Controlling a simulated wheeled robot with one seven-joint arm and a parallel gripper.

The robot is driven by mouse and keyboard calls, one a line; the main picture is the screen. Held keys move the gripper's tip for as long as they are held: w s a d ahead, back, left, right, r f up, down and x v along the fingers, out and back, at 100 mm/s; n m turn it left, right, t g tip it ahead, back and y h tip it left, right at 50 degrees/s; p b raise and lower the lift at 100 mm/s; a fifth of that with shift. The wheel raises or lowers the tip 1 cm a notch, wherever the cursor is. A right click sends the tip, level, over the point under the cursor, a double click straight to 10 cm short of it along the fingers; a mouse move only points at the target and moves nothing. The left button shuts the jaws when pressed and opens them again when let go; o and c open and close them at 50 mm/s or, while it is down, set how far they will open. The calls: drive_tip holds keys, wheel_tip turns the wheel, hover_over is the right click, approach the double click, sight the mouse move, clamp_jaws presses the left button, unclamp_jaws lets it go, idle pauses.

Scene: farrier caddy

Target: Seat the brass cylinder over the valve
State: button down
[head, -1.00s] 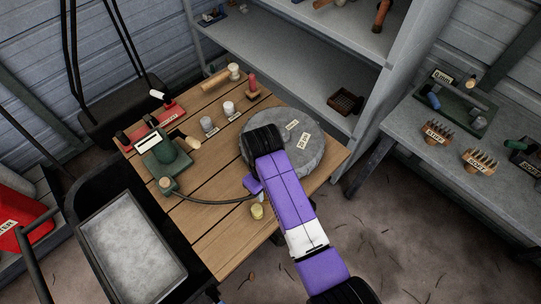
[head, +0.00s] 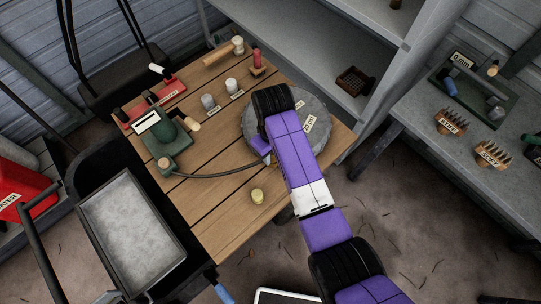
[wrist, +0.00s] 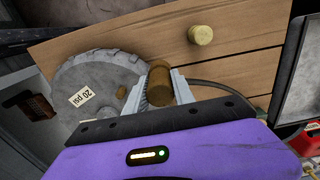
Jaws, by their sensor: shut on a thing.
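The brass cylinder (wrist: 159,84) is between the two fingers of my gripper (wrist: 160,88) in the wrist view. The gripper is shut on it. A dark hose (wrist: 212,84) runs up to it from the right. The grey ribbed tyre-like disc (wrist: 72,72) lies just left of the cylinder, whose near end shows by the disc's edge. In the head view my wrist covers part of the disc (head: 323,140) and hides the fingers.
A pale yellow cap (head: 257,196) stands on the wooden table (head: 222,220), near the hose. A green pump box (head: 166,145), a red rack (head: 150,105) and several small cylinders stand farther left and back. A card reading 20 psi (wrist: 80,97) lies on the disc.

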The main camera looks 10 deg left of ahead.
drive_tip(key=shift+w+d+f+b, duration=0.1)
drive_tip(key=shift+w+d+b, duration=0.35)
drive_tip(key=shift+w+b, duration=0.75)
drive_tip(key=shift+w+d+b, duration=0.4)
drive_tip(key=shift+w+b, duration=0.25)
drive_tip(key=shift+w, duration=1.1)
drive_tip(key=shift+w+d+f+b, duration=0.1)
drive_tip(key=shift+w+d+b, duration=0.35)
drive_tip(key=shift+w+b, duration=0.75)
drive_tip(key=shift+w+d+r, duration=0.15)
drive_tip(key=shift+w+d, duration=0.05)
drive_tip(key=shift+w, duration=0.75)
drive_tip(key=shift+r, duration=0.15)
drive_tip(key=shift+f+b, duration=0.9)
drive_tip(key=shift+f, duration=0.8)
drive_tip(key=c, duration=1)
unclamp_jaws()
drive_tip(key=shift+o, duration=0.2)
